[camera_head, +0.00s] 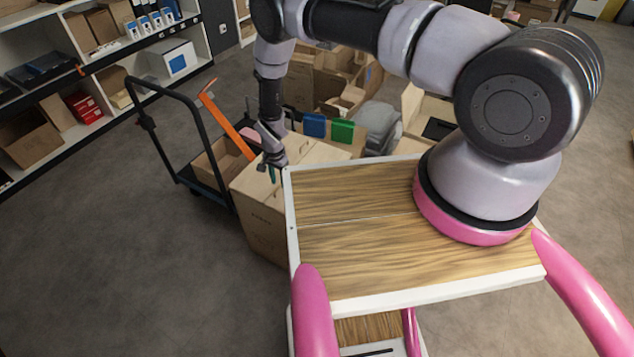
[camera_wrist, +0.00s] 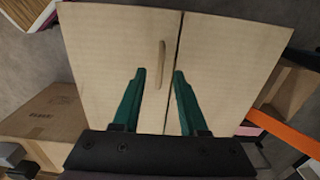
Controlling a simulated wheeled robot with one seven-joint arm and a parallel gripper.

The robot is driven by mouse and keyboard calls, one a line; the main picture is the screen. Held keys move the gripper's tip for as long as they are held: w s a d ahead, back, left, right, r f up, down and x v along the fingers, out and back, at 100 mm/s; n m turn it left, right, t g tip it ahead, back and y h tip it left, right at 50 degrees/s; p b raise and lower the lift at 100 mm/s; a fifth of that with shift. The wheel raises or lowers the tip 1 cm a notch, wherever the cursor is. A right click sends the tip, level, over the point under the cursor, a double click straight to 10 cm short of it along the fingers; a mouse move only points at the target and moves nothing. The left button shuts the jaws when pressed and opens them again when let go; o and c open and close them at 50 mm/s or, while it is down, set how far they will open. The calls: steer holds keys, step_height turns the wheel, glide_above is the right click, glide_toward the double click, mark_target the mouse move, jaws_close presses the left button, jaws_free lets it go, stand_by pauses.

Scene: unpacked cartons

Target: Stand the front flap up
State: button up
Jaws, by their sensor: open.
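A brown carton (camera_head: 262,220) stands on the floor just beyond my wooden deck. Its top shows two flat panels in the wrist view, a left one (camera_wrist: 110,50) and a right one (camera_wrist: 232,55), with a dark seam between them. A narrow tan strip or slot lies on the left panel close to the seam. I cannot tell which panel is the front flap. Whether the tips touch the cardboard is unclear.
Green (camera_head: 342,132) and blue boxes, a grey bag (camera_head: 382,125) and more cartons crowd behind. Shelves line the left; floor at lower left is clear.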

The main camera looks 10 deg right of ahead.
steer(key=shift+f, duration=1.75)
jaws_close()
